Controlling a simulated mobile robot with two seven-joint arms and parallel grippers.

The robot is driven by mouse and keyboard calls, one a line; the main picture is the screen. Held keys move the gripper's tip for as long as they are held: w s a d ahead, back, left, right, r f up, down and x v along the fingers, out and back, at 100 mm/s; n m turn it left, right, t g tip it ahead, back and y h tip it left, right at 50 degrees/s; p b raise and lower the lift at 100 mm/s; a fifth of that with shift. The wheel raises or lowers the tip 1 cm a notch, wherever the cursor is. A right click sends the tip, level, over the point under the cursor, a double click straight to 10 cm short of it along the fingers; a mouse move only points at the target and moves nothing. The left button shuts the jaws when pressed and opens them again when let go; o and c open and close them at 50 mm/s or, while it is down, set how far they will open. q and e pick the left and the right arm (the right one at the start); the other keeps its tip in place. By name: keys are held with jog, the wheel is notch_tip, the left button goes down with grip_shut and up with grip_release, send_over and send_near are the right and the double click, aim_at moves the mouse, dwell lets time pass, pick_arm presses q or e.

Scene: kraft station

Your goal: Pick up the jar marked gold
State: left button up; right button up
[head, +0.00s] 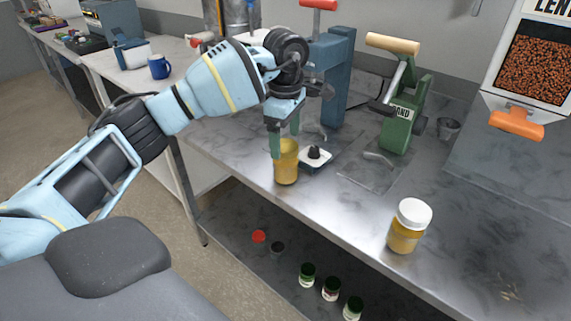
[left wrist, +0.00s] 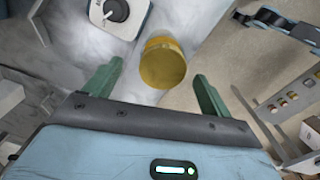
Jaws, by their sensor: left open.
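A yellow-gold jar (head: 287,168) stands upright near the front edge of the metal bench. Its round gold top (left wrist: 162,62) shows in the left wrist view, between and just beyond the fingertips. My left gripper (head: 284,143) is open and points down at this jar, with its green fingers on either side of the jar's top. I cannot tell whether a finger touches it. A second jar (head: 405,238), yellow with a white lid, stands farther right on the bench. I cannot read a mark on either jar. My right gripper is not in view.
A small white device with a black knob (head: 316,158) sits right beside the gold jar. A blue press (head: 332,80) and a green press (head: 401,125) stand behind. Several small jars (head: 330,288) sit on the lower shelf. The bench between the two yellow jars is clear.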

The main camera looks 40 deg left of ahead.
aim_at(284, 145)
pick_arm(q)
jog(key=f, duration=0.3)
jog(key=shift+s+a+f, duration=0.1)
jog(key=shift+s+f, duration=0.1)
jog(key=shift+f, duration=0.35)
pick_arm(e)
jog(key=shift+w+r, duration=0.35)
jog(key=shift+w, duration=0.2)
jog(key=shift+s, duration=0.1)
pick_arm(q)
jog(key=c, duration=1.3)
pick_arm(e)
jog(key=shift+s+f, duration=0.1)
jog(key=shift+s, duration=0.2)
pick_arm(q)
jog(key=shift+r, duration=0.2)
